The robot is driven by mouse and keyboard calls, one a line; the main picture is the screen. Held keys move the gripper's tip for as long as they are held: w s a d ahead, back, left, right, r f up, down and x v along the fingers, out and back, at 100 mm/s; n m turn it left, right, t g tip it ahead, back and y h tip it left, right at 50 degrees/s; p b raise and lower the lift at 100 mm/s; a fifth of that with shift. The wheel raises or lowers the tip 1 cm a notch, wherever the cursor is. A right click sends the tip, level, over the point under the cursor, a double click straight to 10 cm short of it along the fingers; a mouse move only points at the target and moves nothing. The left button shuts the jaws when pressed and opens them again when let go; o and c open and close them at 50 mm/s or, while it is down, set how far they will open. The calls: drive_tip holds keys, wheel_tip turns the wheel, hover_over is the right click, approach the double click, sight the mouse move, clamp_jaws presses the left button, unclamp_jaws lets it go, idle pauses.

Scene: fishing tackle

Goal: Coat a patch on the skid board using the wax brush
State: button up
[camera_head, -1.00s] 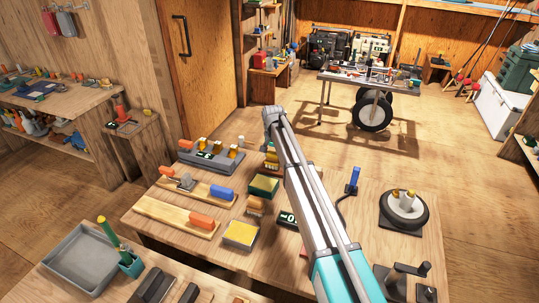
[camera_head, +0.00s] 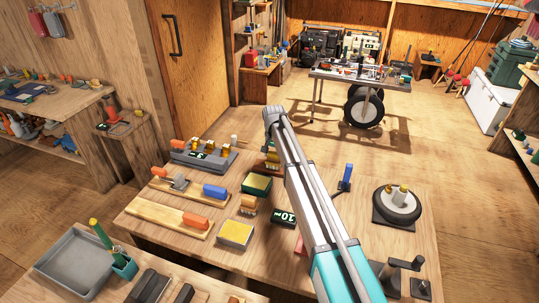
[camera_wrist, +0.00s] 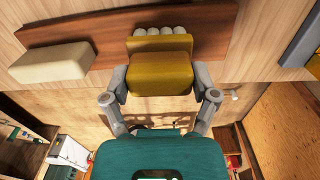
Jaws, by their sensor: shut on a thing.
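In the wrist view, the wax brush (camera_wrist: 160,72) has an ochre block body and a row of pale rounded tufts at its far side. My gripper (camera_wrist: 160,86) is shut on it, one finger on each side. A dark reddish-brown board (camera_wrist: 105,30), apparently the skid board, lies behind the brush on the light wood tabletop. The tufts appear over the board; whether they touch it I cannot tell. A cream block (camera_wrist: 50,63) sits at the board's left. In the head view, my arm hides most of the gripper area, and a yellowish piece (camera_head: 271,157) shows beside it.
The workbench (camera_head: 185,243) holds a grey rack (camera_head: 200,160), boards with orange and blue blocks, a yellow-topped pad (camera_head: 236,233), a green-edged box (camera_head: 257,185), a small display (camera_head: 283,217) and a round reel (camera_head: 397,203). A grey tray (camera_head: 75,262) stands at the front left.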

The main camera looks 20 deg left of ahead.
drive_tip(key=shift+d, duration=0.3)
drive_tip(key=shift+d, duration=0.1)
drive_tip(key=shift+d+f, duration=0.1)
drive_tip(key=shift+d, duration=1.75)
drive_tip(key=shift+w+a, duration=0.1)
drive_tip(key=shift+a, duration=0.1)
drive_tip(key=shift+a, duration=1.8)
drive_tip(key=shift+s+a, duration=0.2)
drive_tip(key=shift+a, duration=1.7)
drive_tip(key=shift+a, duration=0.1)
